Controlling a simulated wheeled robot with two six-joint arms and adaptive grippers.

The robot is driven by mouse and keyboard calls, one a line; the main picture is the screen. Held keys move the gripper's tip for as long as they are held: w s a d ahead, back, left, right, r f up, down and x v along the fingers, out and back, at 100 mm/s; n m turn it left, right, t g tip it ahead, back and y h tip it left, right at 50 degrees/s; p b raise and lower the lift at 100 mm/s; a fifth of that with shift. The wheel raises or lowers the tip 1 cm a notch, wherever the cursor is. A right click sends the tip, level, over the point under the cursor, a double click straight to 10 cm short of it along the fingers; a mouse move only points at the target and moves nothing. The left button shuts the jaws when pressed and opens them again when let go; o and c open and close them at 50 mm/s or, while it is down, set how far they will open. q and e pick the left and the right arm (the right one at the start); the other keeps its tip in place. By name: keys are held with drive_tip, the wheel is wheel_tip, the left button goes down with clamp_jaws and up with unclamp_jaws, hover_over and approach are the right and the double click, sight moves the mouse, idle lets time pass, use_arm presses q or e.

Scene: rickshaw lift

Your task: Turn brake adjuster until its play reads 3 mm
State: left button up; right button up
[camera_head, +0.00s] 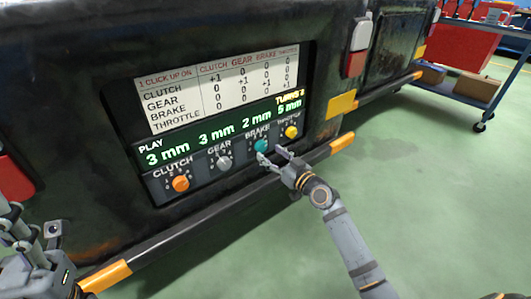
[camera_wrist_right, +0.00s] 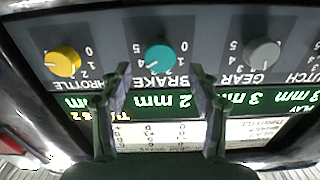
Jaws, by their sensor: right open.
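The teal brake adjuster knob (camera_head: 261,145) sits on the panel between the grey gear knob (camera_head: 223,161) and the yellow throttle knob (camera_head: 291,132). The play display (camera_head: 200,139) reads clutch 3 mm, gear 3 mm, brake 2 mm, throttle 5 mm. My right gripper (camera_head: 271,153) is open at the brake knob. In the right wrist view, which is upside down, its two fingers (camera_wrist_right: 160,75) are apart, with the brake knob (camera_wrist_right: 160,56) beyond and between them; contact cannot be told. My left gripper (camera_head: 38,228) is at the lower left, partly cut off, its jaws unclear.
The orange clutch knob (camera_head: 181,183) is at the panel's left. A white chart (camera_head: 221,88) of click effects is above the display. A dark bumper bar (camera_head: 215,205) with orange ends runs below the panel. A blue cart (camera_head: 463,88) stands at the right on open green floor.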

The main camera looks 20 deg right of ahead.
sight(263, 148)
drive_tip(key=shift+b+x, duration=0.3)
drive_tip(key=shift+x, duration=1.4)
drive_tip(key=c, duration=1.2)
drive_tip(key=shift+m, duration=0.3)
drive_tip(key=m+p, duration=0.1)
drive_tip(key=m, duration=0.2)
drive_tip(key=shift+d+m+p, duration=0.1)
drive_tip(key=shift+m+p, duration=0.35)
drive_tip(key=shift+m, duration=1.65)
